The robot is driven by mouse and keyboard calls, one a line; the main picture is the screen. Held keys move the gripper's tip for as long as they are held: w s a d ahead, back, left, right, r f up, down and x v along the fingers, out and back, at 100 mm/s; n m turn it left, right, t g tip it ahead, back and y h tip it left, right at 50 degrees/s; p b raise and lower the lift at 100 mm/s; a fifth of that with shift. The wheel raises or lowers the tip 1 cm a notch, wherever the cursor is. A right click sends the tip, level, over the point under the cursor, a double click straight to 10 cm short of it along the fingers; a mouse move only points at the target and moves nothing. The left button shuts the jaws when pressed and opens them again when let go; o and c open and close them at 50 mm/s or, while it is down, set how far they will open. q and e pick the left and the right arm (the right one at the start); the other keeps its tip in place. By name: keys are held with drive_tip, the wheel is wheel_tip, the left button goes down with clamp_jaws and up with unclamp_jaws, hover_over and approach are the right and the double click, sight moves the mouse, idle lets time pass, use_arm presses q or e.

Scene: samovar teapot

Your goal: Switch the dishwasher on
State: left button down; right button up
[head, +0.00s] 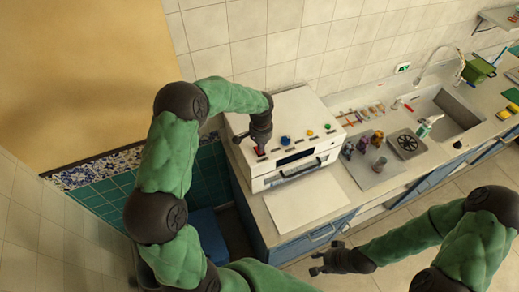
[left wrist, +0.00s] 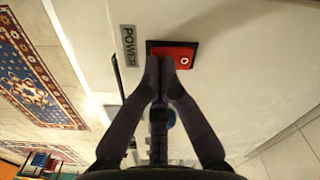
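The dishwasher (head: 292,106) is a white box on the counter, with a handle on its front and blue, yellow and green knobs on top. My left gripper (head: 259,153) is at the dishwasher's left front top. Its fingertips (left wrist: 161,62) are together, over the lower edge of the switch; I cannot tell whether they touch it. My right gripper (head: 314,264) is open and empty, low in front of the counter.
A pale sheet (head: 305,203) lies before the dishwasher. To the right stand small colourful figures (head: 361,144), a round black drain or burner (head: 408,143), a soap bottle (head: 424,130) and a sink (head: 452,108). The tiled wall is behind.

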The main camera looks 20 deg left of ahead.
use_arm(q)
drive_tip(key=shift+s+f+b, duration=0.1)
drive_tip(key=shift+f+b, duration=0.2)
drive_tip(key=shift+f, duration=0.1)
drive_tip(key=shift+r, duration=0.15)
drive_tip(key=shift+r+p, duration=0.4)
drive_tip(key=shift+r, duration=0.1)
drive_tip(key=shift+r+p, duration=1.45)
drive_tip(key=shift+r, duration=1.45)
